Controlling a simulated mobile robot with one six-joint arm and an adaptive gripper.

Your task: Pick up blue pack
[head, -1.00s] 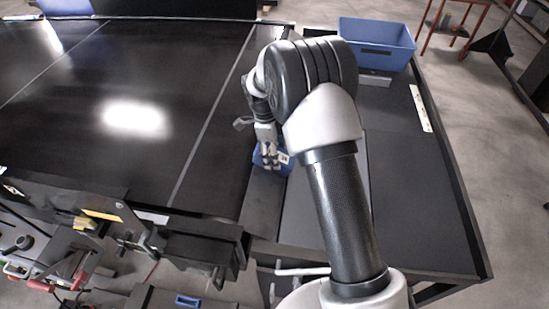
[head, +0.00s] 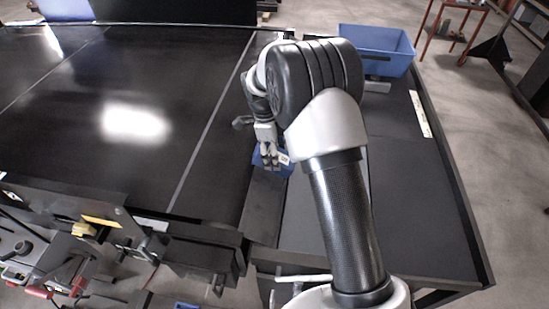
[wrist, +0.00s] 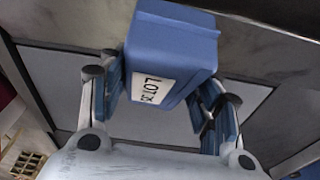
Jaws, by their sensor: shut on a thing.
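The blue pack (wrist: 172,45) is a box with a white label that reads roughly "LOT". In the wrist view it sits between the two fingers of my gripper (wrist: 160,100), which is shut on it. In the head view the blue pack (head: 285,168) shows at the right edge of the dark conveyor, partly hidden by my gripper (head: 270,158). I cannot tell whether the pack is clear of the surface below it.
A blue bin (head: 375,48) stands at the back of the dark side table (head: 415,200), to the right of my arm. The dark conveyor belt (head: 110,80) is clear. Machine parts (head: 90,240) line the front left.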

